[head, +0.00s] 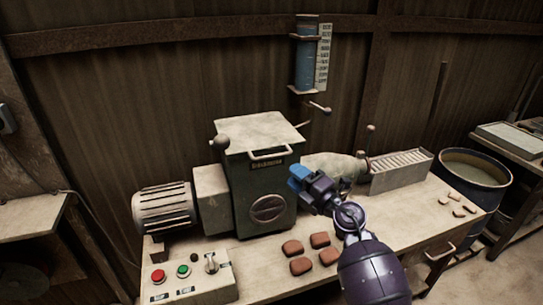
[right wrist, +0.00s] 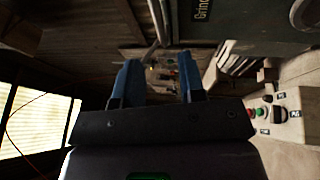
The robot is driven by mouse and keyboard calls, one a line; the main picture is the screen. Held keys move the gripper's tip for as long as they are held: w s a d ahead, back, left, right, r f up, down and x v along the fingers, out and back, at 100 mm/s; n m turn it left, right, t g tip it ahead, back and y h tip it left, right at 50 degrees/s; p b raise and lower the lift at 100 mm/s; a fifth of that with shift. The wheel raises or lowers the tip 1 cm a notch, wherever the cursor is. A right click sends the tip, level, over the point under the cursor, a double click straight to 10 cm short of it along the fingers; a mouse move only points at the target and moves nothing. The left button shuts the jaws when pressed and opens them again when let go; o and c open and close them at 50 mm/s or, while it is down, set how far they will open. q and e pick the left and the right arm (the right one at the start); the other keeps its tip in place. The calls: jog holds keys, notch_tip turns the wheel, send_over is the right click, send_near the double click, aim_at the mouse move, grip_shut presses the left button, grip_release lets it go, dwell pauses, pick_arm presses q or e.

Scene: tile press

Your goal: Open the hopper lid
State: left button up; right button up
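The hopper lid (head: 262,132) is a pale, worn plate lying flat and closed on top of the dark green grinder (head: 265,195). A light bar handle (head: 269,154) is on its front edge. My right gripper (head: 298,177) is in front of the grinder's right side, lower than the handle and apart from it. In the right wrist view its two blue fingers (right wrist: 160,78) are spread with nothing between them. Part of the grinder's lettered front (right wrist: 235,22) shows there at top right. My left gripper is in neither view.
A motor (head: 165,208) and a control box (head: 190,277) with red and green buttons are at left on the bench. Several reddish lumps (head: 320,240) lie in front. A blue cylinder (head: 306,60) with a scale hangs on the wall; a drum (head: 472,180) stands at right.

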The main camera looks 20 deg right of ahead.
aim_at(272, 157)
jog(key=x, duration=0.9)
jog(key=shift+w+a, duration=0.15)
jog(key=shift+w, duration=0.2)
grip_shut()
